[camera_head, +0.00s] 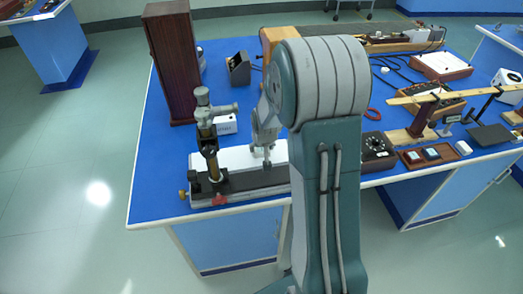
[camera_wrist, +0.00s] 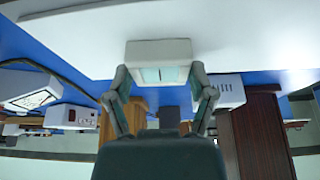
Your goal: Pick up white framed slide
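A white framed slide (camera_wrist: 160,62) with pale teal panes shows between the fingertips in the wrist view, beside a broad white surface. My gripper (camera_wrist: 160,72) has one finger at each side of it. The fingers are spread about as wide as the frame, and I cannot tell whether they press on it. In the head view my gripper (camera_head: 265,156) points down over a white board (camera_head: 215,160) on the blue bench. I cannot make out the slide there; my arm covers part of that spot.
A brass and grey instrument (camera_head: 208,150) on a dark rail stands just left of my gripper. A tall dark wooden cabinet (camera_head: 172,65) stands behind it. The bench's front-left corner is clear.

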